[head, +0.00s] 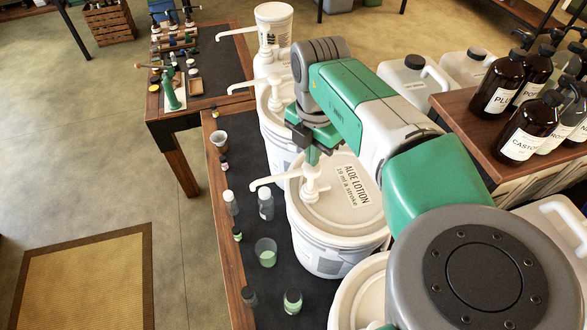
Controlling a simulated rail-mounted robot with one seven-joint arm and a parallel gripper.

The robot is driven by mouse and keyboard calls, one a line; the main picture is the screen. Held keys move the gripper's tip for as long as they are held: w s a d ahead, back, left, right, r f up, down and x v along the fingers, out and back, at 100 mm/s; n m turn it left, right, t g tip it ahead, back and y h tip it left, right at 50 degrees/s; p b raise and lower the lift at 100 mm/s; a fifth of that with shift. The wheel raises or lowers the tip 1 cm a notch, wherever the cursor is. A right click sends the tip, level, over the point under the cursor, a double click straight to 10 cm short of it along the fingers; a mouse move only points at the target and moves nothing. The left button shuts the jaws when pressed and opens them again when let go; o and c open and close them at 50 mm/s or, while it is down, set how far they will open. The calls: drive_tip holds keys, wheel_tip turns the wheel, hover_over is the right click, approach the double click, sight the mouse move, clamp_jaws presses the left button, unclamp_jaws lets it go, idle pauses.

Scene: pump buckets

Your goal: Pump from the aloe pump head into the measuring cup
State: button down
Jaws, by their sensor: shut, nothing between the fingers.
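The aloe bucket (345,225) has a white lid (352,212) labelled "ALOE LOTION, 19 ml a stroke". Its white pump head (313,180) stands on the lid, with the spout (262,184) reaching left over the bench. My gripper (313,157) is shut and empty, pointing down right over the pump head; whether it touches is hard to tell. A clear cup (266,250), apparently the measuring cup, stands on the dark mat below the spout and holds some green liquid. Whether it is exactly under the spout tip cannot be told.
More pump buckets stand behind (272,28) and in front (358,300) in the same row. Small bottles (265,205) and a jar (292,301) stand near the cup. Brown bottles (525,125) crowd the shelf at right.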

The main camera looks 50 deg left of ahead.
sight(311, 170)
drive_tip(key=shift+f+b, duration=1.5)
drive_tip(key=shift+f, duration=1.3)
drive_tip(key=shift+r+p, duration=1.8)
drive_tip(key=shift+r, duration=1)
wheel_tip(311, 170, up, 5)
drive_tip(key=p, duration=0.3)
drive_tip(key=shift+r, duration=0.15)
